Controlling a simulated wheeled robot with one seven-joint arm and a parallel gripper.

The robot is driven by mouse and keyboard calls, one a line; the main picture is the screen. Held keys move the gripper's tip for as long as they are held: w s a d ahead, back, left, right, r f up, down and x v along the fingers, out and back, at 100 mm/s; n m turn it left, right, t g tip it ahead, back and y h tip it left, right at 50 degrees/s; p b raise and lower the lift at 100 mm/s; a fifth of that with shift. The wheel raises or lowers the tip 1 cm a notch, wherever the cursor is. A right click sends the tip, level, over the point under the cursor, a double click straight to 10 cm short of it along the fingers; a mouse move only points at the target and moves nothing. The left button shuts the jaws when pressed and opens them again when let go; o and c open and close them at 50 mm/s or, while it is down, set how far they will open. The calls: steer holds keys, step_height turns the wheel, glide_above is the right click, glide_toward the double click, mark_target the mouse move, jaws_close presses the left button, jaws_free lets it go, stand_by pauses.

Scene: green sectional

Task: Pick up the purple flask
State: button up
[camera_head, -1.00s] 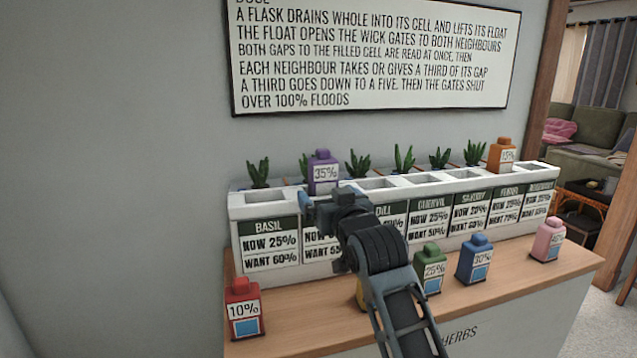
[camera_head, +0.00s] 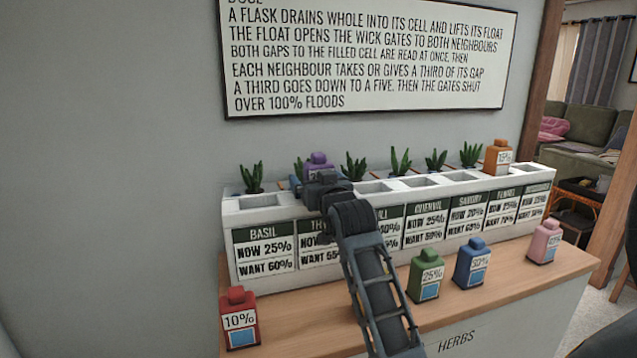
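The purple flask (camera_head: 318,160) stands on the white planter (camera_head: 287,209), at the second cell from the left, above the Thyme label. Only its cap and shoulders show; my gripper hides its body and its label. My gripper (camera_head: 318,184) is right in front of the flask, at the height of its body, with my arm reaching up from the bottom. The fingers are mostly hidden behind my wrist, so whether they touch or surround the flask does not show.
An orange flask (camera_head: 497,157) stands on the planter's right part. Red (camera_head: 240,318), green (camera_head: 426,275), blue (camera_head: 472,262) and pink (camera_head: 545,241) flasks stand along the wooden counter (camera_head: 305,323). Several plants rise behind the cells. A rule board (camera_head: 365,55) hangs above.

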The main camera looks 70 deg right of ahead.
steer(key=c, duration=1.2)
steer(key=shift+r, duration=0.1)
